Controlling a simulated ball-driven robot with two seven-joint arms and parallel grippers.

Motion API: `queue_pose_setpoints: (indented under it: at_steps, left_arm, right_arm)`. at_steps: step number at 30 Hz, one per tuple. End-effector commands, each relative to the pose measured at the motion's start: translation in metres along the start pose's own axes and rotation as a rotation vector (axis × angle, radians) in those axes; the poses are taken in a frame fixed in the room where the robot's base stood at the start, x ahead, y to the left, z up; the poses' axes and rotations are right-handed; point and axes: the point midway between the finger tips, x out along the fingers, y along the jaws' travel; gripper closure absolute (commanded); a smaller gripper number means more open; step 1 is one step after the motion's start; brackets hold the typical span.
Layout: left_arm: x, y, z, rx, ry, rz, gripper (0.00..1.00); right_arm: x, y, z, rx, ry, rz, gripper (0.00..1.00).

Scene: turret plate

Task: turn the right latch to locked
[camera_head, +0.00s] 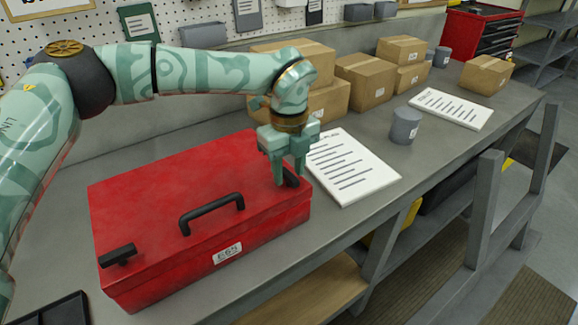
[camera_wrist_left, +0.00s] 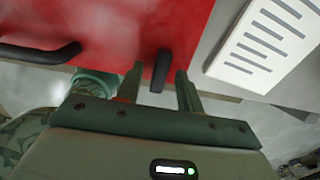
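The red toolbox (camera_head: 160,195) lies shut on the grey bench and has a black carry handle (camera_head: 211,212). The left latch (camera_head: 118,255) is a black bar at the lid's front left corner. The right latch (camera_head: 292,181) is partly hidden by my left gripper (camera_head: 287,172), which points down at the lid's right end. In the left wrist view the right latch (camera_wrist_left: 160,72) is a black bar between the two spread fingers (camera_wrist_left: 159,78). A narrow gap shows on each side, so the fingers do not appear to press on it. My right gripper is out of view.
A white printed sheet or board (camera_head: 350,167) lies close to the right of the toolbox. A grey cup (camera_head: 405,125) and cardboard boxes (camera_head: 365,80) stand farther back. A black tray (camera_head: 55,312) is at the near left. Open bench shows in front of the sheet.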

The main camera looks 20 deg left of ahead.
Motion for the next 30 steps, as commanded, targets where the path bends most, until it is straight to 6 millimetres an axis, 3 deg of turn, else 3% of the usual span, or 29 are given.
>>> queue_pose_setpoints:
  at_steps: [1,4,5,17,30]
  left_arm:
    - [0.000,0.000,0.000,0.000,0.000,0.000,0.68]
    - [0.000,0.000,0.000,0.000,0.000,0.000,0.96]
    - [0.000,0.000,0.000,0.000,0.000,0.000,1.00]
    - [-0.002,0.000,0.000,0.045,0.000,-0.001,1.00]
    - [-0.006,0.000,0.000,0.372,-0.001,-0.001,1.00]
  right_arm:
    - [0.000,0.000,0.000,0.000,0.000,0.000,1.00]
    - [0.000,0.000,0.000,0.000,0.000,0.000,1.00]
    - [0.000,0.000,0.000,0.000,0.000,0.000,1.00]
    - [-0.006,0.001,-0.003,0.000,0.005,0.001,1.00]
    - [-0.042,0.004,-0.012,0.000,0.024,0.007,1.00]
